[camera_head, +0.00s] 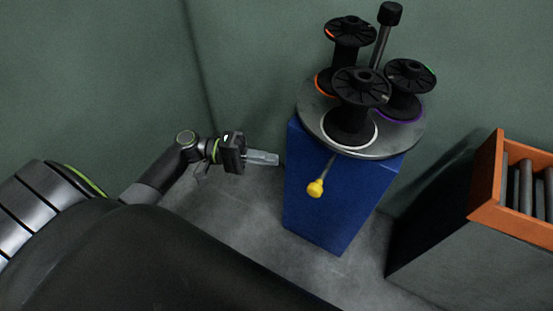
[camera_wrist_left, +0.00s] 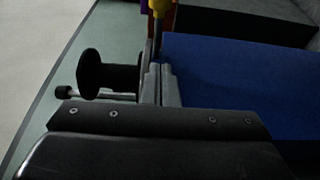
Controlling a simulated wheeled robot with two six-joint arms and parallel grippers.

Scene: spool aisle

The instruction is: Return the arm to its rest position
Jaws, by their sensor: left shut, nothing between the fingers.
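My left gripper (camera_head: 263,158) is shut and empty in the head view. It points right, toward the left side of the blue cabinet (camera_head: 335,205), and I cannot tell whether its tips touch it. In the left wrist view its fingers (camera_wrist_left: 160,84) are together, with the blue cabinet (camera_wrist_left: 240,85) to their right. A lever with a yellow knob (camera_head: 315,188) sticks out from the cabinet's top, to the right of the gripper. The yellow knob also shows at the top of the left wrist view (camera_wrist_left: 158,6). My right gripper is not in view.
A round grey turntable (camera_head: 388,150) on the cabinet carries three black spools (camera_head: 360,88) around a post with a black knob (camera_head: 390,13). An orange crate (camera_head: 487,205) with dark rollers stands on a dark block at right. Grey floor (camera_head: 245,205) is clear below the gripper.

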